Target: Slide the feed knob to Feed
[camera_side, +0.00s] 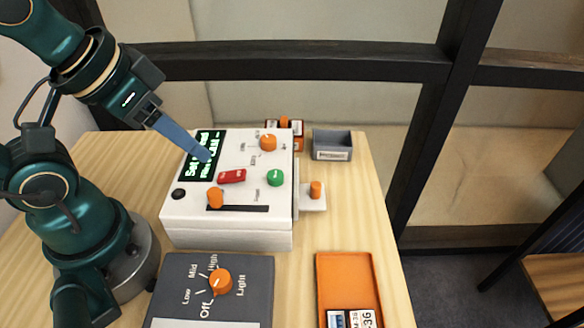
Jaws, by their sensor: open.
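A white machine (230,238) stands on the table with a sloped control panel. An orange knob (215,197) sits at the left end of a dark slot (245,208) on the panel's front part; it looks like the slider knob. The small lettering by the slot is too small to read. Another orange knob (316,187) stands on a white ledge at the machine's right side. My gripper (207,157) is open and empty, its blue fingers pointing down right over the lit green-text screen (201,168). It is apart from the slider knob, behind it.
The panel also holds a red switch (232,176), a green knob (275,178), an orange dial (268,142) and a black button (178,194). A dark dial box (250,308) is in front. An orange tray (345,270) and grey bin (332,151) stand right.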

